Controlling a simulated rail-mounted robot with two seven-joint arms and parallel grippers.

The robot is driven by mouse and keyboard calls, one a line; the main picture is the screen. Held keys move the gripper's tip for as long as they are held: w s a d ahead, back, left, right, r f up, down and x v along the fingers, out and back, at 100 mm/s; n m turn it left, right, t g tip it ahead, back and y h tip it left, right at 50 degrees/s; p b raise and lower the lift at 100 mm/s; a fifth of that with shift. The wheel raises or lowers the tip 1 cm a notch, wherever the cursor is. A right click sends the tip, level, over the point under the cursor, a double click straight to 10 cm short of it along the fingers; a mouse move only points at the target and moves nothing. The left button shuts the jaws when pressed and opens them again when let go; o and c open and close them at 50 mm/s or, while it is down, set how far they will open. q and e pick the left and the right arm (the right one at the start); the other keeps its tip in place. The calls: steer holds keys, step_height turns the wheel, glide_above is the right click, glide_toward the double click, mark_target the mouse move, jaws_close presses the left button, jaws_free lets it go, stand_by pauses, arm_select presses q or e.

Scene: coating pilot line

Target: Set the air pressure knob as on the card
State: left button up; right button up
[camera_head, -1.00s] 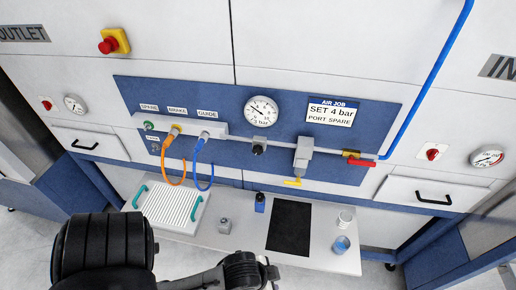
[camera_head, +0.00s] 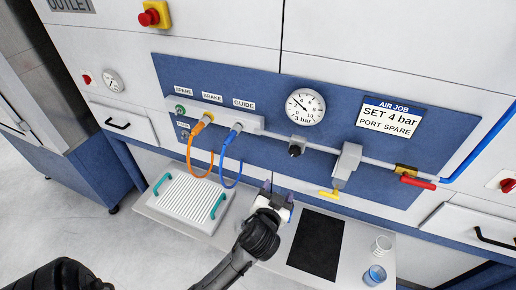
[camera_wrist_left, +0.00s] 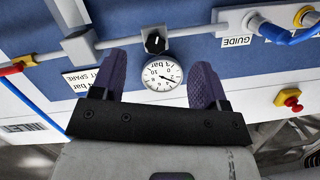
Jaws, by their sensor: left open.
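The air pressure knob is a small black knob (camera_head: 296,149) on the pipe just below a round white gauge (camera_head: 305,107). The card (camera_head: 388,118), right of the gauge, reads "SET 4 bar, PORT SPARE". My left gripper (camera_head: 279,192) is in front of the panel, below the knob in the head view and apart from it. In the left wrist view its two purple fingers (camera_wrist_left: 160,60) are spread and empty; the knob (camera_wrist_left: 154,42) and gauge (camera_wrist_left: 162,73) show between them, upside down. The gauge's needle is too small to read exactly. My right gripper is out of view.
Orange (camera_head: 203,122) and blue (camera_head: 235,131) hoses loop from ports at the left. A grey block (camera_head: 347,160) with a yellow lever and a red-handled valve (camera_head: 417,182) sit right of the knob. Below are a ribbed tray (camera_head: 188,204), black mat (camera_head: 316,245) and blue cup (camera_head: 374,275).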

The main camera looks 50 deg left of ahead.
mark_target(294, 153)
arm_select(q)
steer(key=w+a+r+t+p, duration=0.1)
steer(key=w, duration=0.2)
steer(key=w+a+r, duration=0.1)
steer(key=w+a, duration=0.1)
steer(key=w, duration=0.2)
steer(key=w+a+r+n+t+p, duration=0.1)
steer(key=w+a, duration=0.1)
steer(key=w, duration=0.2)
steer(key=shift+a+t+p, duration=0.1)
steer(key=shift+t+p, duration=0.2)
steer(key=shift+p, duration=0.05)
steer(key=shift+x, duration=1.05)
steer(key=shift+c, duration=0.3)
steer(key=c, duration=0.9)
steer(key=shift+o, duration=0.2)
